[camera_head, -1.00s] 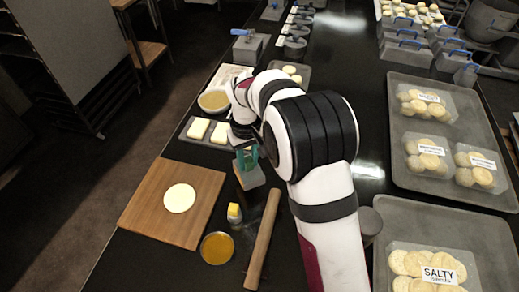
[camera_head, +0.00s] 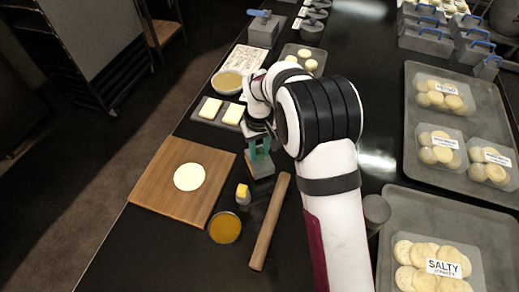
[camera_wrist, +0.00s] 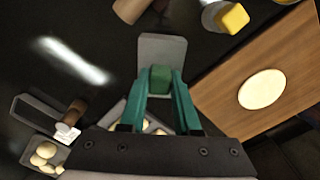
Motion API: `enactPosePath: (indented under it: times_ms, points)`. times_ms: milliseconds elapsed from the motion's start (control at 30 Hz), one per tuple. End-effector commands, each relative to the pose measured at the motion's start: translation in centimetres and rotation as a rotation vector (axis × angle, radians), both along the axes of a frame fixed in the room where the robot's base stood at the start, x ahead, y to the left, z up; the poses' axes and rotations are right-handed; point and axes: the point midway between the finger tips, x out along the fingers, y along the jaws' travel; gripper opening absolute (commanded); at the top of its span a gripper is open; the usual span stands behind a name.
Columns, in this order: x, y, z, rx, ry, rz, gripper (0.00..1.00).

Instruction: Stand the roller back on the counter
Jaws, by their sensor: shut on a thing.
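My gripper (camera_head: 260,148) has teal fingers and is shut on the green grip (camera_wrist: 160,79) of a grey block-like tool (camera_head: 261,167). I take this tool to be the roller, but no rolling part can be made out. In the wrist view its flat grey face (camera_wrist: 162,49) shows beyond the fingertips. In the head view the tool hangs below the fingers, at or just above the black counter (camera_head: 170,262); I cannot tell if it touches. It is right of the wooden board and above the rolling pin.
A wooden board (camera_head: 160,196) with a pale dough disc (camera_head: 189,176) lies at left. A yellow-topped item (camera_head: 243,192), an orange bowl (camera_head: 225,228) and a rolling pin (camera_head: 270,222) are close by. A butter tray (camera_head: 220,112) is behind. Grey trays (camera_head: 480,220) fill the right.

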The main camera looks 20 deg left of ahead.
Motion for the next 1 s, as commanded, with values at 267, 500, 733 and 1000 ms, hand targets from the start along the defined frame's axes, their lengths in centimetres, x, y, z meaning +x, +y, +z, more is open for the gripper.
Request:
enactPosePath:
  times_ms: [267, 500, 733, 1000]
  points:
    - [0.0, 0.0, -0.3, 0.0, 0.0, 0.0, 0.0]
    - [0.0, 0.0, -0.6, 0.001, -0.001, 0.001, 0.0]
    - [0.0, 0.0, -0.9, 0.0, 0.0, 0.0, 0.0]
    - [0.0, 0.0, -1.2, 0.0, 0.0, 0.0, 0.0]
